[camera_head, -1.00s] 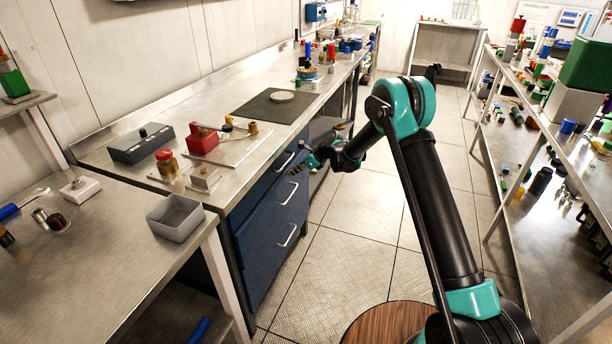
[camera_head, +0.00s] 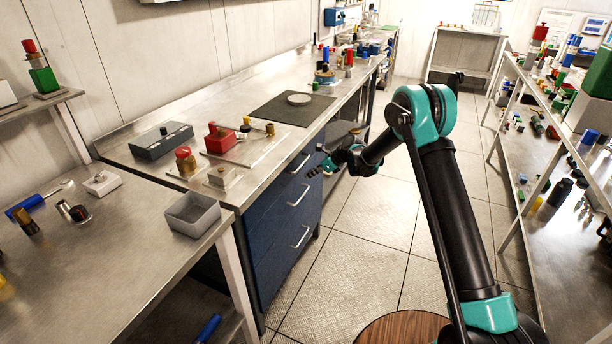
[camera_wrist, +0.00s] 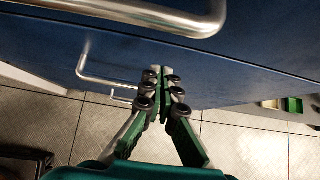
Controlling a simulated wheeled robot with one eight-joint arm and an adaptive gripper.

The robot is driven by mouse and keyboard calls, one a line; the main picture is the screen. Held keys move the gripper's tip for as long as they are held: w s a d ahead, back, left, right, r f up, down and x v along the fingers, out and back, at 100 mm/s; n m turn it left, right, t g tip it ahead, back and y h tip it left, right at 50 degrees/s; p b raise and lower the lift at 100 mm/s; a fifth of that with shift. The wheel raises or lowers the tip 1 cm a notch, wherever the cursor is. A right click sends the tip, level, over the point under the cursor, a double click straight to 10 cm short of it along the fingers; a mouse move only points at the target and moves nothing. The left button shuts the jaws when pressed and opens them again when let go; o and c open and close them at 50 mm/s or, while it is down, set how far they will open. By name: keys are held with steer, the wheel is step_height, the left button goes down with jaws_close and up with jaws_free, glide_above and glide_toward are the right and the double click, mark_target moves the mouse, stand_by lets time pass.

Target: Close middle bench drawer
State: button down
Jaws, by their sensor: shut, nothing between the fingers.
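The blue bench drawer unit has three stacked fronts with silver bar handles. The middle drawer (camera_head: 280,215) has its handle (camera_head: 298,197) facing the aisle. From this angle its front looks about level with its neighbours; I cannot tell of a small gap. My gripper (camera_head: 314,172) is just right of the fronts, near the height between the top handle (camera_head: 300,163) and the middle one. In the wrist view my gripper (camera_wrist: 158,76) is shut and empty, its tips close to a blue front (camera_wrist: 220,75); contact is unclear. One handle is large at the top, others beyond at left.
The steel bench top (camera_head: 245,95) carries a grey box (camera_head: 161,140), a red block (camera_head: 219,138) and a dark mat (camera_head: 275,108). A grey tray (camera_head: 192,215) stands on the nearer table. A loaded shelf (camera_head: 545,190) lines the right. The aisle floor (camera_head: 365,235) is clear.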

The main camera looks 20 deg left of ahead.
steer(key=s+d+r+n+t+h, duration=0.1)
steer(key=s+d+r+n, duration=0.1)
steer(key=d+r, duration=0.6)
steer(key=s+d+r+n+h, duration=0.1)
steer(key=s+d+r+n, duration=0.2)
steer(key=d, duration=1)
steer(key=s+d+r+n+t+h, duration=0.1)
steer(key=s+d+r+n, duration=0.1)
steer(key=s+d, duration=0.3)
steer(key=s+d+r+n+h, duration=0.1)
steer(key=s+d+r, duration=0.15)
steer(key=d, duration=0.45)
steer(key=s+d+f+n+h, duration=0.2)
steer(key=s+d+n, duration=0.3)
steer(key=s+d, duration=0.5)
steer(key=s+d+f+n+t+h, duration=0.1)
steer(key=s+d+n, duration=0.4)
steer(key=s+d, duration=0.5)
steer(key=s+f+h, duration=0.1)
steer(key=s+h, duration=0.1)
steer(key=s, duration=0.3)
steer(key=shift+s+d+f+n+t, duration=0.15)
steer(key=shift+s+d+n+t, duration=0.15)
steer(key=shift+d+n, duration=0.1)
